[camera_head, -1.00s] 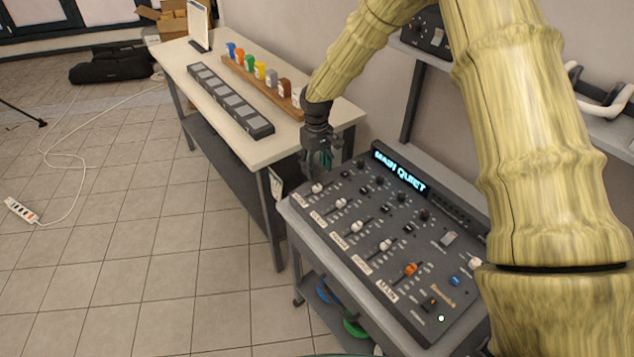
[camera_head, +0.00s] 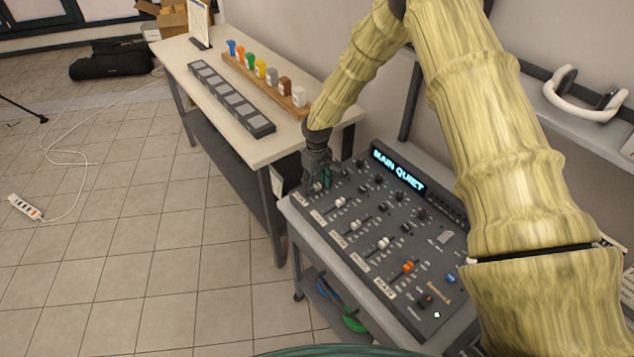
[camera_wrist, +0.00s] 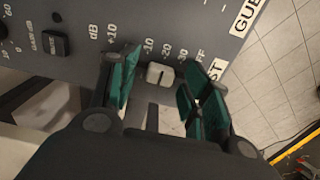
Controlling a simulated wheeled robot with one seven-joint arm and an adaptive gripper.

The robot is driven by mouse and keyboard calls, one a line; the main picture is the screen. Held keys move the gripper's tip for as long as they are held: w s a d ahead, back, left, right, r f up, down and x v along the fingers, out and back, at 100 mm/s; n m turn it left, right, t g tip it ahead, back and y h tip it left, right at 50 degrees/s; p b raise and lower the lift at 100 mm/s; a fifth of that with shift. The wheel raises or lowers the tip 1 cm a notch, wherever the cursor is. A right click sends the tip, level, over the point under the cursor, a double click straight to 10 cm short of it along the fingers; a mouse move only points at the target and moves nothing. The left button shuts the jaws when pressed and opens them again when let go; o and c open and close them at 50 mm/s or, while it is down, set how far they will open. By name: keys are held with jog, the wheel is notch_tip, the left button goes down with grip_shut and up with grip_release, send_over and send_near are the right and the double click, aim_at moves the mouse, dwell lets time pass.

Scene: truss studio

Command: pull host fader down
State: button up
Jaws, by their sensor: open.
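The mixing console (camera_head: 345,222) stands on a grey stand, its faders in a row along the front half. My gripper (camera_head: 318,184) is open and low over the leftmost fader, pointing down. In the wrist view, the pale host fader cap (camera_wrist: 160,75) sits between the open teal fingers, around the -10 to -20 marks. Its scale runs from +10 on the left to OFF on the right. The label (camera_wrist: 217,70) beside OFF is partly hidden by a finger; only "ST" shows. I cannot tell whether either finger touches the cap.
Several other faders share the panel, including a white one (camera_head: 340,203) and an orange one (camera_head: 408,267). The display (camera_head: 398,170) reads MAIN QUIET. A table (camera_head: 255,150) with coloured items stands at the left. The floor left of the console is mostly clear.

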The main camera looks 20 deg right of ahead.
aim_at(306, 196)
grip_shut()
jog(key=shift+s+a+b, duration=0.15)
jog(key=shift+s+a, duration=0.1)
jog(key=shift+a, duration=0.45)
jog(key=shift+s+a+b, duration=0.2)
jog(key=shift+s+a, duration=0.05)
jog(key=shift+a, duration=0.45)
jog(key=shift+s+a+b, duration=0.15)
jog(key=shift+s+a, duration=0.1)
jog(key=shift+a, duration=0.45)
grip_release()
jog(key=shift+a, duration=0.1)
jog(key=shift+r, duration=0.15)
notch_tip(306, 196, up, 12)
jog(key=shift+f, duration=0.2)
